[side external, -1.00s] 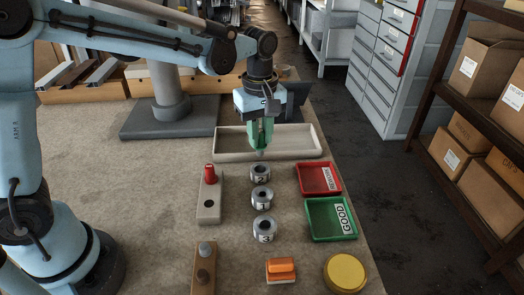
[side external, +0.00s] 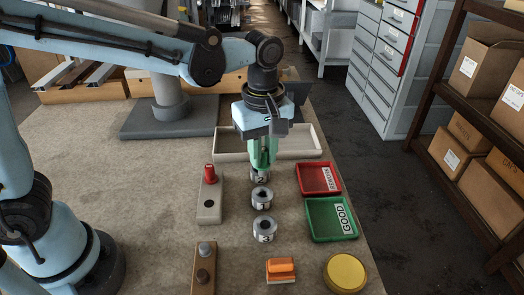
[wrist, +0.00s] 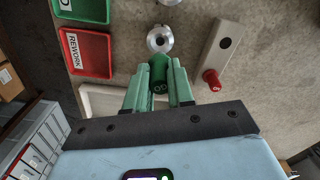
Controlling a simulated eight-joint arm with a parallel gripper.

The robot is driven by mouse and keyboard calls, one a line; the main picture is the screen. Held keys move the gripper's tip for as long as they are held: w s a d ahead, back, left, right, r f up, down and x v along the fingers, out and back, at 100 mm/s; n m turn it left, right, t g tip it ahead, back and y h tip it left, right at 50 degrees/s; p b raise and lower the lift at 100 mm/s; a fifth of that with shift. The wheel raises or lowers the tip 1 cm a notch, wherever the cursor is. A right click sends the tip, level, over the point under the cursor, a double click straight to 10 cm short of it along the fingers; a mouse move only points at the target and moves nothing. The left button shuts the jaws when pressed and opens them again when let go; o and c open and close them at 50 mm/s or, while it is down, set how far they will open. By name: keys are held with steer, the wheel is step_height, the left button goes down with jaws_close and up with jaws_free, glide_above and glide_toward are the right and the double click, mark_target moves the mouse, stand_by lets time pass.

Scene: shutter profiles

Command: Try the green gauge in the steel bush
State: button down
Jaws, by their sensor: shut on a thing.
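My gripper (side external: 263,162) points down and is shut on the green gauge (wrist: 160,79), whose rounded top shows between the green fingers in the wrist view. In the side view the fingers hide most of the gauge. Directly below them is the grey metal bush marked 2 (side external: 260,178), partly covered by the fingers. I cannot tell whether the gauge's lower end is above the bush or inside it. Two similar bushes, 1 (side external: 262,198) and 3 (side external: 265,230), stand in line in front. A metal bush (wrist: 160,39) shows just beyond the gauge in the wrist view.
A pale block (side external: 209,207) with a red gauge (side external: 210,174) stands left. The red REWORK tray (side external: 305,182) and green GOOD tray (side external: 320,230) lie right. A pale tray (side external: 310,155) lies behind. An orange piece (side external: 281,270) and yellow disc (side external: 345,272) are in front.

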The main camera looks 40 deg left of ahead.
mark_target(263, 163)
steer(key=shift+f, duration=2.65)
steer(key=shift+f, duration=0.35)
steer(key=shift+r, duration=0.1)
steer(key=shift+r, duration=3.35)
